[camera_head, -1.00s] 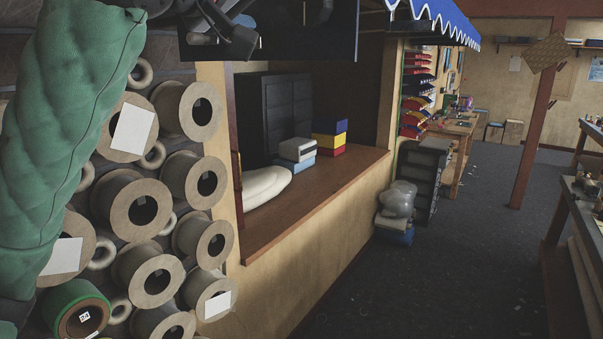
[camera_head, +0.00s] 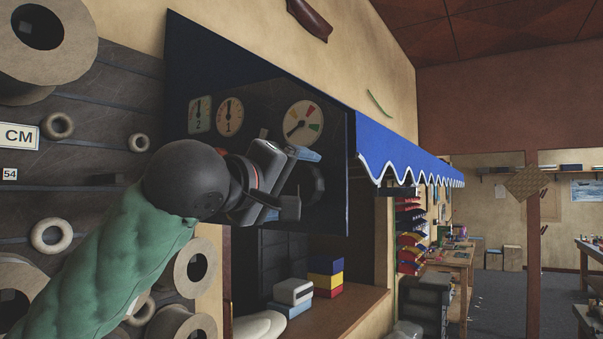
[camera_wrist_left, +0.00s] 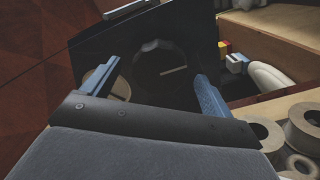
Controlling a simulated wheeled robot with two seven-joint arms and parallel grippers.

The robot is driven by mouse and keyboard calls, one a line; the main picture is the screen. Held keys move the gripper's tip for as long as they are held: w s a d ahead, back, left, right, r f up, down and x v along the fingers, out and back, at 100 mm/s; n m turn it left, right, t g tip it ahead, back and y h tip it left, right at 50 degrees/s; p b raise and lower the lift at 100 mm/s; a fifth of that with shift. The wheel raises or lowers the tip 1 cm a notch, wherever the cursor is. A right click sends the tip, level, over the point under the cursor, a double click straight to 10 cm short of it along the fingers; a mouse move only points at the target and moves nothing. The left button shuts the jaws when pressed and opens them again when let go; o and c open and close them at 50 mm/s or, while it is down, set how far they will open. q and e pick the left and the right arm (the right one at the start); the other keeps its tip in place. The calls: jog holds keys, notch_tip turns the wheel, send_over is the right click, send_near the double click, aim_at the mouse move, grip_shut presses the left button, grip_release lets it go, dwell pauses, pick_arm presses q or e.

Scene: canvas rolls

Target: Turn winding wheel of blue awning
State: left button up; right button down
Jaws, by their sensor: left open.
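The blue awning (camera_head: 405,155) with a white scalloped edge hangs to the right of a dark panel (camera_head: 240,60). A dark round winding wheel (camera_head: 314,184) is on the lower right of this panel, partly hidden by my left gripper (camera_head: 300,181). My right gripper is not in view.
Dials (camera_head: 303,121) sit on the panel above the wheel. Below is a wooden counter (camera_head: 345,312) with stacked boxes (camera_head: 325,275). Several canvas rolls (camera_head: 195,268) fill the wall at left. A post (camera_head: 533,260) stands at right.

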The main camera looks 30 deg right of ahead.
pick_arm(q)
jog(key=shift+p+x, duration=0.6)
jog(key=shift+x, duration=0.8)
jog(key=c, duration=1)
jog(key=shift+f, duration=0.1)
